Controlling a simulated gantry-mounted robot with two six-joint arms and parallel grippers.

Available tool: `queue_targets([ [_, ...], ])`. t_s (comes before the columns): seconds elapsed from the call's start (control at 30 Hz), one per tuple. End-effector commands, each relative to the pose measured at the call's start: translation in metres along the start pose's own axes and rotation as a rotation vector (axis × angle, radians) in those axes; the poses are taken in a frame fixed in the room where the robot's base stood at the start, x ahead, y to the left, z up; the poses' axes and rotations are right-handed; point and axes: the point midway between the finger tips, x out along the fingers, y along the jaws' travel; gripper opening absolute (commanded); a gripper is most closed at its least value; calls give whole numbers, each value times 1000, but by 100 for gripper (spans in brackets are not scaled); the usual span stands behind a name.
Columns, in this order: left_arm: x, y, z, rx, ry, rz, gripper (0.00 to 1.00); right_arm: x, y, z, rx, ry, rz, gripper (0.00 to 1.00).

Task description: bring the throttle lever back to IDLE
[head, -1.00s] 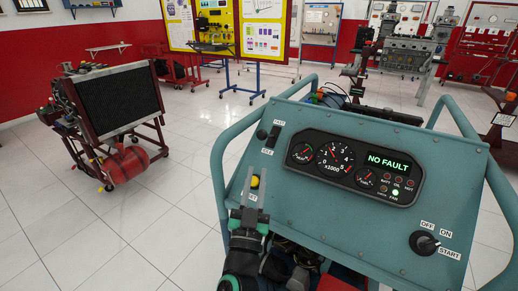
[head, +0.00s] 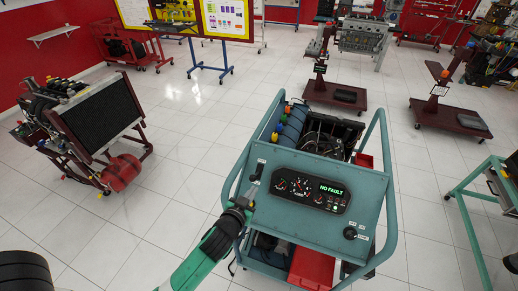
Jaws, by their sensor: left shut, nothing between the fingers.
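The teal engine trainer (head: 370,188) stands right of centre, its sloped panel facing me. A small black control (head: 259,170) sits at the panel's upper left between two white labels, too small to read now. The earlier view showed a yellow knob lower on that edge, by the gripper; it is hidden now. I cannot tell the throttle lever's exact position. My left gripper (head: 247,197) is shut and empty at the panel's left edge, just below the black control. I cannot tell whether it touches anything. My right gripper is out of view.
The panel's gauge cluster (head: 312,192) reads NO FAULT. A rotary key switch (head: 350,232) is at its lower right. Teal tube rails (head: 388,170) flank the trainer. A radiator stand (head: 95,115) is at the left. The tiled floor between them is clear.

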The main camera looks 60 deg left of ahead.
Motion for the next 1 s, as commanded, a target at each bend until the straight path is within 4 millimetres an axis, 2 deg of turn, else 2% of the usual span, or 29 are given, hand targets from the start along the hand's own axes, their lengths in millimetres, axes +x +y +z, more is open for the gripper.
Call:
queue_targets([
  [0.03, -16, -13, -29, 0, -16, -15, 0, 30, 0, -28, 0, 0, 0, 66],
  [0.13, -25, -25, -40, -2, -34, -33, 0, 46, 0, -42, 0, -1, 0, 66],
  [0.23, -28, -31, -44, -5, -39, -44, 0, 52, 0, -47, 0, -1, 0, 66],
  [0.47, -23, -32, -42, -6, -38, -46, 0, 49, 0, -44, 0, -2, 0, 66],
  [0.67, 2, -34, -41, -8, -38, -48, 0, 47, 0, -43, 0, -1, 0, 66],
  [1.0, 76, -36, -38, -6, -36, -47, 0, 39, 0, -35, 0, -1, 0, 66],
])
